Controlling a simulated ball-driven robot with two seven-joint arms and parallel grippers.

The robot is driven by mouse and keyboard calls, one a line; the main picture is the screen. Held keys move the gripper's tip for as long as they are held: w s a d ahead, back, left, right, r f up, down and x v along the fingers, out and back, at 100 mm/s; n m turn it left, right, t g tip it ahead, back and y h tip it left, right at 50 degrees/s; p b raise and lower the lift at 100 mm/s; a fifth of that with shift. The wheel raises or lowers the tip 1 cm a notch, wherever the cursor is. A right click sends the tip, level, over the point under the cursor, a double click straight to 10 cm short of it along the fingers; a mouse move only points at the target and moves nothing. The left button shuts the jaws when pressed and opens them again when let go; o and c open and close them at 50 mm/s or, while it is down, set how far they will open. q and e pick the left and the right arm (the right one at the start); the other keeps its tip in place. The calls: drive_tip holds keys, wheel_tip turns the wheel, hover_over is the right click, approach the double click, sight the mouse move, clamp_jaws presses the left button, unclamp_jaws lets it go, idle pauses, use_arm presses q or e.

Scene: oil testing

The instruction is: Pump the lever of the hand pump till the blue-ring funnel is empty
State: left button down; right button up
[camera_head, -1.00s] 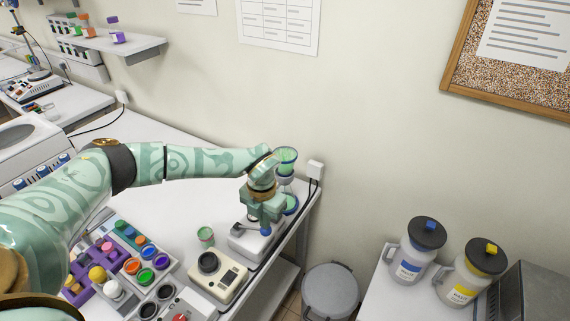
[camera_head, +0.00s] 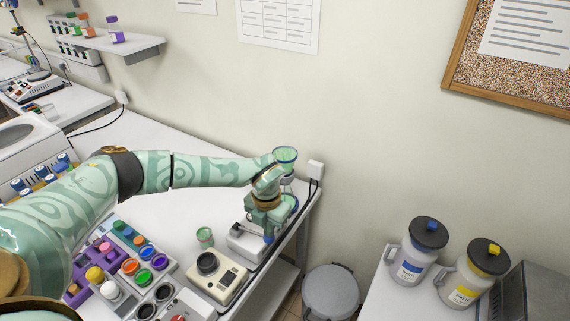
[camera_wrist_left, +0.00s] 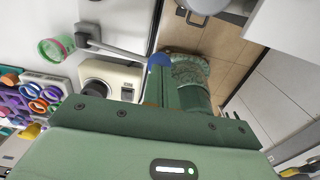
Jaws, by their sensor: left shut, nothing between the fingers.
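The hand pump (camera_head: 246,245) is a white box near the table's far right end. Its lever knob (camera_head: 268,239) is blue and also shows in the left wrist view (camera_wrist_left: 160,60), at the end of a grey lever bar (camera_wrist_left: 112,47). My left gripper (camera_head: 266,222) is shut with nothing between its fingers, right above the knob; whether it touches the knob is not clear. The blue-ring funnel (camera_head: 286,156) stands behind my wrist and looks greenish inside; its liquid level cannot be told. My wrist and gripper hide much of the pump's far side.
A green cup (camera_head: 205,237) and a cream device with a black round top (camera_head: 208,263) stand left of the pump. A purple rack (camera_head: 84,281) with coloured caps is further left. A grey bin (camera_head: 330,290) stands on the floor past the table edge.

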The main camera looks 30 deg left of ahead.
use_arm(q)
drive_tip(key=shift+f, duration=0.1)
drive_tip(key=shift+d+f+b, duration=0.15)
drive_tip(key=shift+f+b, duration=0.2)
drive_tip(key=shift+f, duration=0.5)
drive_tip(key=shift+d+f+b, duration=0.1)
drive_tip(key=shift+f+b, duration=0.35)
drive_tip(key=shift+f, duration=0.25)
drive_tip(key=shift+r, duration=0.15)
drive_tip(key=r+p, duration=0.2)
drive_tip(key=a+r+p, duration=0.1)
drive_tip(key=r+p, duration=0.1)
drive_tip(key=r, duration=0.1)
drive_tip(key=a+r+p, duration=0.1)
drive_tip(key=r+p, duration=0.1)
drive_tip(key=p, duration=0.1)
drive_tip(key=shift+r, duration=0.4)
drive_tip(key=shift+f, duration=0.2)
idle(1.0)
